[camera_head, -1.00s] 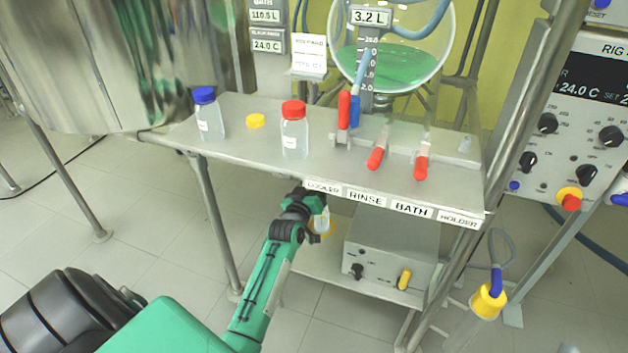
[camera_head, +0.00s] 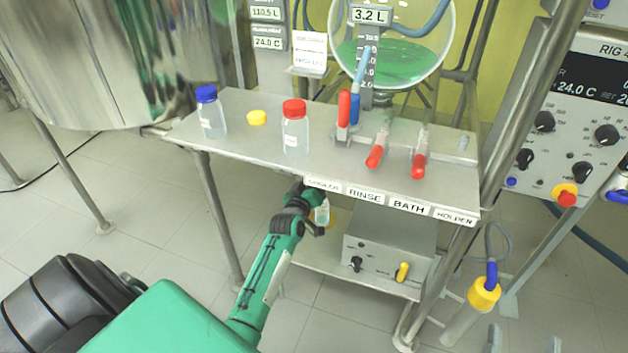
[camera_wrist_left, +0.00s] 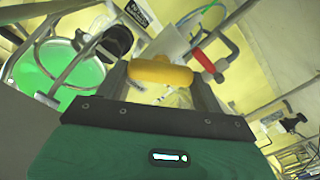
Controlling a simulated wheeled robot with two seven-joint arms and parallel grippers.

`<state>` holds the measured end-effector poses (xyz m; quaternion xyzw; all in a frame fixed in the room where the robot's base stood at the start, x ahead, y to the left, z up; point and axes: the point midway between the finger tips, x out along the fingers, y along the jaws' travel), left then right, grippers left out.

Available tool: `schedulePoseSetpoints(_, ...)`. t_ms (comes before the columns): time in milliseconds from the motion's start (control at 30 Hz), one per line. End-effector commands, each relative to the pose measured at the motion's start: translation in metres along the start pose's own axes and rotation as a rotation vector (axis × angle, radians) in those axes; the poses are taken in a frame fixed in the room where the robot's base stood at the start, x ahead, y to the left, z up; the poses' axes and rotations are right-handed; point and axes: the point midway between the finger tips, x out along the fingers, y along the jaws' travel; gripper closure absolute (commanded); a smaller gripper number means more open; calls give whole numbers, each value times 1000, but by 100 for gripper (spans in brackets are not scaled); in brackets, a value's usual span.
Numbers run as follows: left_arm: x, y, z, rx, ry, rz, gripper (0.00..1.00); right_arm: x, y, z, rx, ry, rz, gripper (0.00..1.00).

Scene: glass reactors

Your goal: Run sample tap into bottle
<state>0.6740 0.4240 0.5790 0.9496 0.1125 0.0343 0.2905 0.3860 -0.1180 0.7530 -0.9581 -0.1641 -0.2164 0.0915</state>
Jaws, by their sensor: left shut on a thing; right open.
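My left arm reaches under the front edge of the shelf (camera_head: 240,148). Its gripper (camera_head: 308,205) is shut on a clear bottle (camera_head: 322,215), mostly hidden in the head view. In the left wrist view the fingers (camera_wrist_left: 163,92) hold the clear bottle (camera_wrist_left: 178,98), with a yellow rounded piece (camera_wrist_left: 160,70) across its top; I cannot tell what that is. A red tap lever (camera_wrist_left: 205,60) is just beyond it. I cannot tell which red handle is the sample tap. My right gripper (camera_head: 524,342) is open at the bottom right edge.
On the shelf stand a blue-capped bottle (camera_head: 210,112), a loose yellow cap (camera_head: 257,117), a red-capped bottle (camera_head: 295,128) and red-handled valves (camera_head: 376,155). A glass vessel (camera_head: 392,45) holds green liquid. A grey box (camera_head: 385,262) sits underneath. A yellow-collared tube (camera_head: 484,293) is at right.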

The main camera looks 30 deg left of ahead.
Motion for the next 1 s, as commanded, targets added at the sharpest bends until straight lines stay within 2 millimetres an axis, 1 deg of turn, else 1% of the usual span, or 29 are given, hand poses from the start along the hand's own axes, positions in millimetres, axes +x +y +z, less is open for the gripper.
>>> schedulePoseSetpoints(133, 0, 0, 0, 1, 0, 0, 54, 0, 0, 0, 0, 0, 0, 31)
schedulePoseSetpoints(167, 0, 0, 0, 1, 0, 0, 27, 0, 0, 0, 0, 0, 0, 31)
schedulePoseSetpoints(200, 0, 0, 0, 1, 0, 0, 20, 0, 0, 0, 0, 0, 0, 31)
schedulePoseSetpoints(267, 0, 0, 0, 1, 0, 0, 9, 0, 0, 0, -1, 0, -1, 31)
schedulePoseSetpoints(533, 0, 0, 0, 1, 0, 0, 9, 0, 0, 0, -1, 1, -1, 31)
schedulePoseSetpoints(667, -6, 0, 0, 1, -1, -1, 9, 1, 0, 0, 1, -13, 0, 31)
schedulePoseSetpoints(767, -18, 0, 0, 1, -1, -1, 9, -6, -4, 16, 17, -98, 2, 31)
schedulePoseSetpoints(1000, -62, 0, -1, 1, -1, -1, 9, -27, -13, 54, 50, -331, 0, 31)
